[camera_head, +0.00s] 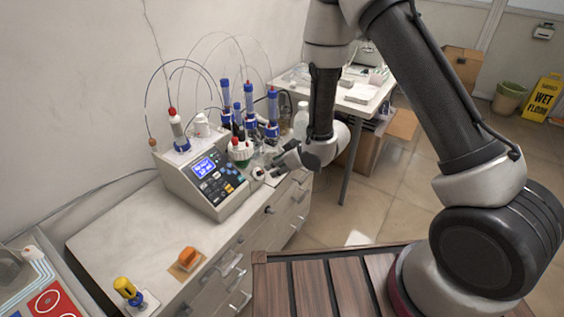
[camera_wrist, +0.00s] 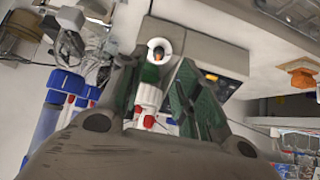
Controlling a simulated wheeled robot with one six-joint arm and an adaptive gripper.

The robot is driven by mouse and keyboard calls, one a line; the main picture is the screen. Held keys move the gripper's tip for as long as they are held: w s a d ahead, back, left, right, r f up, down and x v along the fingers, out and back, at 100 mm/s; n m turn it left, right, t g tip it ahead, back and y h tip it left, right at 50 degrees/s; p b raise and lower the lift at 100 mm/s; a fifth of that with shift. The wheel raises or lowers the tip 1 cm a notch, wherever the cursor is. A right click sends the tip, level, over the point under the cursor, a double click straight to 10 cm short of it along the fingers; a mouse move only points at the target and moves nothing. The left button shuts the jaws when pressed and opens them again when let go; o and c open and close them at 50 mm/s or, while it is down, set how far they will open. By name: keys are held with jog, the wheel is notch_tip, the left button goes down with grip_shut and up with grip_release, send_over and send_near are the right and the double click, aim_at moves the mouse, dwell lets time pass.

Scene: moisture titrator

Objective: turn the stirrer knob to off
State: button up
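The titrator (camera_head: 215,190), a grey box with a lit blue screen and keypad, stands on the bench. A small white round part, apparently the stirrer knob (camera_head: 258,173), sits at its right side. In the wrist view a white ring with a dark and orange centre, apparently the same knob (camera_wrist: 159,47), lies just beyond my fingertips. My gripper (camera_head: 278,168) is close to the knob at its right. In the wrist view my gripper (camera_wrist: 158,72) has its two fingers apart, with nothing clearly held. The knob's pointer setting is too small to read.
An orange block (camera_head: 188,258) and a yellow-handled tool (camera_head: 128,290) are at the bench front.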

aim_at(262, 172)
jog(key=shift+x, duration=3.95)
jog(key=shift+w+r, duration=0.1)
jog(key=shift+r, duration=0.05)
grip_shut()
jog(key=n, duration=0.4)
jog(key=shift+n, duration=0.4)
jog(key=n, duration=1.2)
jog(key=shift+c, duration=0.8)
grip_release()
jog(key=shift+n, duration=0.3)
jog(key=shift+o, duration=0.5)
